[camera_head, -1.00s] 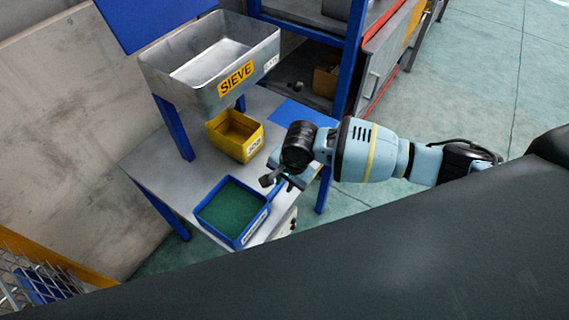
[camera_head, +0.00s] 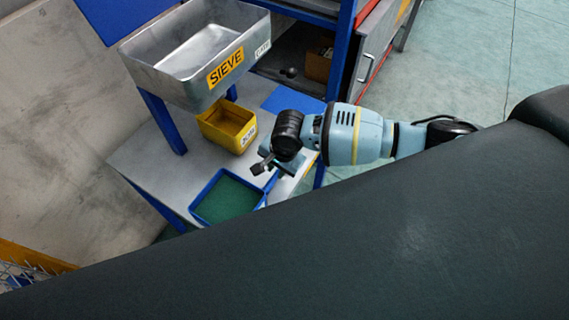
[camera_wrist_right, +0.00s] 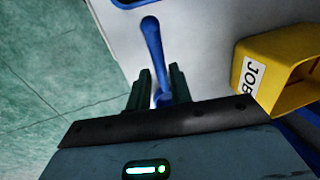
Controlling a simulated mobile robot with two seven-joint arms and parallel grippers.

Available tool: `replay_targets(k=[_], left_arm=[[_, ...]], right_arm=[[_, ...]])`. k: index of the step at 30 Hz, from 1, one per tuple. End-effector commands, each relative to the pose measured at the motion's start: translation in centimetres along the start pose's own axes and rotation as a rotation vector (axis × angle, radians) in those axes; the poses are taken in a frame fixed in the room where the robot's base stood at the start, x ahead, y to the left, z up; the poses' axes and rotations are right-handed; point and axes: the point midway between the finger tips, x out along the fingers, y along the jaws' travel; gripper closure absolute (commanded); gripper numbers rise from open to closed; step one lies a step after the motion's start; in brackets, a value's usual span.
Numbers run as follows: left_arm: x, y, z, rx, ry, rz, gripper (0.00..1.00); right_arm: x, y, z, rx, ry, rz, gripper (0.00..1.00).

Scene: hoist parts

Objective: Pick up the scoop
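The scoop (camera_wrist_right: 153,45) shows in the right wrist view as a blue handle with a rounded end. Its lower part runs down between the two dark fingers of my right gripper (camera_wrist_right: 159,88). A gap shows between the fingers, wider than the handle, so the gripper is open. I cannot tell whether a finger touches the handle. In the head view my right gripper (camera_head: 262,168) is over the table beside the blue tray, and the scoop is mostly hidden there. My left gripper is not in view.
A blue tray (camera_head: 194,204) with a green inside stands on the grey table (camera_head: 150,160). A yellow bin (camera_head: 228,126) stands behind it and also shows close by in the wrist view (camera_wrist_right: 275,55). A metal sieve box (camera_head: 190,85) is raised above on blue posts.

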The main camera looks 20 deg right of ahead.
Motion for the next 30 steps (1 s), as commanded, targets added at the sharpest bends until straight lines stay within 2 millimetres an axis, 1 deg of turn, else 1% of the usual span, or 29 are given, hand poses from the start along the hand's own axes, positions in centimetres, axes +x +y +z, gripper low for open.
replay_targets(k=[1,3,6,9,17,18,21,23,30], left_arm=[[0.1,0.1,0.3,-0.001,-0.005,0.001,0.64],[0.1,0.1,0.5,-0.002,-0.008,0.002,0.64],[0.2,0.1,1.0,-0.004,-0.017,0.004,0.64],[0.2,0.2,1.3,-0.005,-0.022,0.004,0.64],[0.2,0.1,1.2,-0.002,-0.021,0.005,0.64],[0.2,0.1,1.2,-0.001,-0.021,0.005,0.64],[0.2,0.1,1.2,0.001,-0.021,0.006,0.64],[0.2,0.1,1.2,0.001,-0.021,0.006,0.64],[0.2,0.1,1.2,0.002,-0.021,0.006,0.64]], right_arm=[[1.0,0.2,0.1,0.0,-0.001,0.007,0.79],[2.1,0.3,0.1,-0.001,-0.001,0.008,0.79],[3.5,0.4,0.1,0.001,-0.002,0.008,0.79],[4.3,0.3,0.1,0.0,-0.002,0.006,0.79],[4.4,0.2,0.1,0.0,-0.001,0.003,0.79],[4.4,0.2,0.1,0.0,-0.001,0.003,0.8],[4.4,0.2,0.1,0.0,-0.001,0.003,0.93],[4.4,0.2,0.1,0.0,-0.001,0.003,1.0],[4.4,0.2,0.1,0.001,-0.001,0.003,1.0]])
